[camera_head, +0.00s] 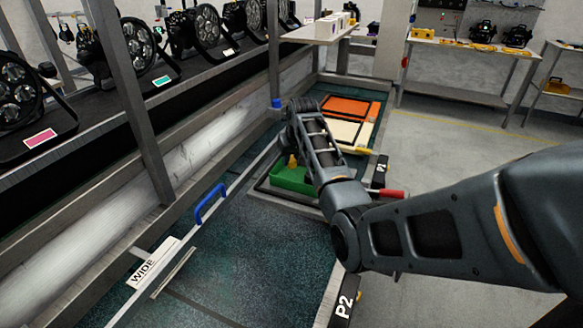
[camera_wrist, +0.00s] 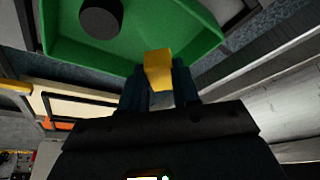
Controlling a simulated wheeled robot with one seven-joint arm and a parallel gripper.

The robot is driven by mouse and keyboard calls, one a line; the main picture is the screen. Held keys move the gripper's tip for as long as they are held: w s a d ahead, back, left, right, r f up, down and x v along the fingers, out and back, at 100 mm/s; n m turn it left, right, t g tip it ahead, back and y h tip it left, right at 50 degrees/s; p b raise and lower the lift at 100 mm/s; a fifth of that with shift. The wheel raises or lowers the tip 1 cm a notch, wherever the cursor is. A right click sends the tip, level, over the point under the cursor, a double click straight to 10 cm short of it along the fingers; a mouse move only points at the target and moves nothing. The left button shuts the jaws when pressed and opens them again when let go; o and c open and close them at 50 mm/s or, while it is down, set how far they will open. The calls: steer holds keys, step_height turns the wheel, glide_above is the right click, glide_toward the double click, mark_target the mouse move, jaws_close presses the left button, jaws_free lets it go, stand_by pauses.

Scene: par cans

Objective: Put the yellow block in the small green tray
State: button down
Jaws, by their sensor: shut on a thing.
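The yellow block (camera_wrist: 158,70) is held between the two dark fingers of my gripper (camera_wrist: 160,86) in the wrist view. The small green tray (camera_wrist: 110,48) lies beyond the fingertips, and the block overlaps its near rim in that picture. A dark round object (camera_wrist: 101,17) shows in the tray. In the head view the green tray (camera_head: 291,181) stands on the dark green surface, partly hidden by my arm. A small yellow patch (camera_head: 292,160), seemingly the block, shows at the tray. My fingers are hidden there. Whether the block touches the tray I cannot tell.
Orange (camera_head: 347,107) and cream (camera_head: 345,132) framed panels lie behind the tray. A red-handled tool (camera_head: 390,194) is to its right. A blue handle (camera_head: 210,203) and a metal post (camera_head: 140,110) stand to the left. The front surface (camera_head: 255,255) is mostly clear.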

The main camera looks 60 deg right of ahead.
mark_target(292, 164)
steer(key=shift+w+a+f, duration=0.1)
steer(key=shift+f, duration=2)
steer(key=shift+f, duration=0.15)
steer(key=c, duration=0.8)
jaws_free()
